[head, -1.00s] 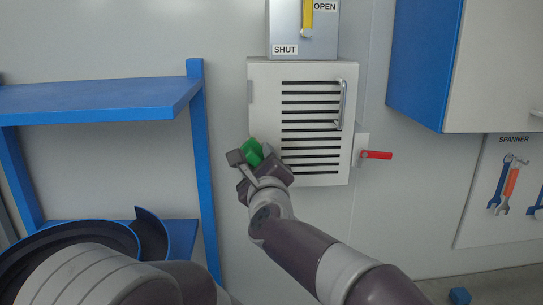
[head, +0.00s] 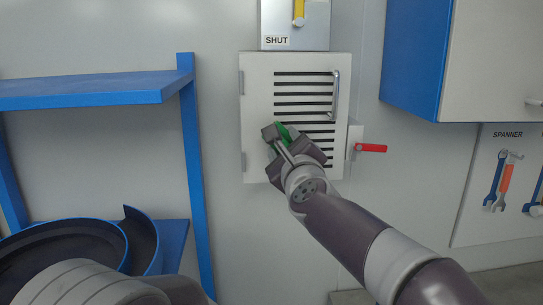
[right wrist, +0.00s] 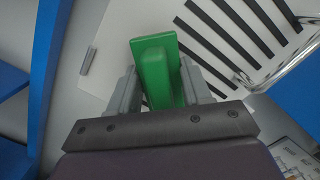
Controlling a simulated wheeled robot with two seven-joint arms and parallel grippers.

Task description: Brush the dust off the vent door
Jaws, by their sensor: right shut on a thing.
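The vent door (head: 258,130) is a pale panel with black horizontal slots and a metal bar handle (head: 335,96) on its right side. It is closed against the wall. My right gripper (head: 283,137) is in front of the lower left of the vent. It is shut on a green brush (right wrist: 156,70), whose green part sits between the fingers in the right wrist view. The brush's bristles are hidden, and I cannot tell whether it touches the door. No dust can be made out on the door. My left gripper is not in view.
A red lever (head: 370,148) sticks out right of the vent. A grey box with a yellow handle (head: 298,12) and a SHUT label is above. A blue shelf (head: 90,90) stands left, a blue-sided cabinet (head: 415,60) upper right, and spanners (head: 497,180) hang at right.

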